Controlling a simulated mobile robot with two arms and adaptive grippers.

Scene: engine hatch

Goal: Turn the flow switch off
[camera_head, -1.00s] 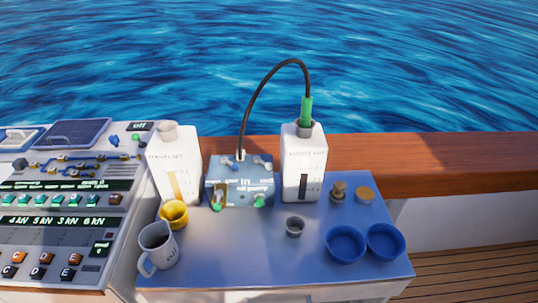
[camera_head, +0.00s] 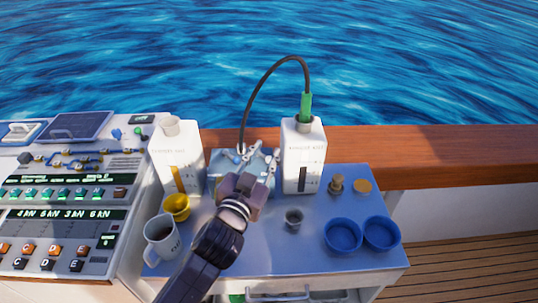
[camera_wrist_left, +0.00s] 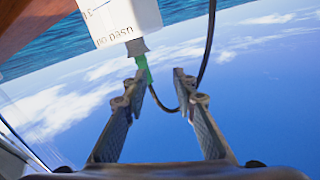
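A blue box (camera_head: 220,163) stands at the back of the table between two white canisters. In the earlier head view it has switch-like levers on top and green knobs in front. My left gripper (camera_head: 256,156) now hides most of it, and I cannot tell whether they touch. In the left wrist view the left gripper (camera_wrist_left: 160,82) has its two fingers apart with nothing between them. I cannot tell which control is the flow switch. A small dark display (camera_head: 142,119) and a green knob (camera_head: 138,131) sit at the console's back right. My right gripper is not in view.
The left canister (camera_head: 177,150) and right canister (camera_head: 303,165) flank the box. A black hose (camera_head: 258,90) arches to the right canister's green nozzle (camera_head: 305,105). A white mug (camera_head: 160,240), yellow cup (camera_head: 177,206) and blue bowls (camera_head: 343,235) stand on the table (camera_head: 265,258).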

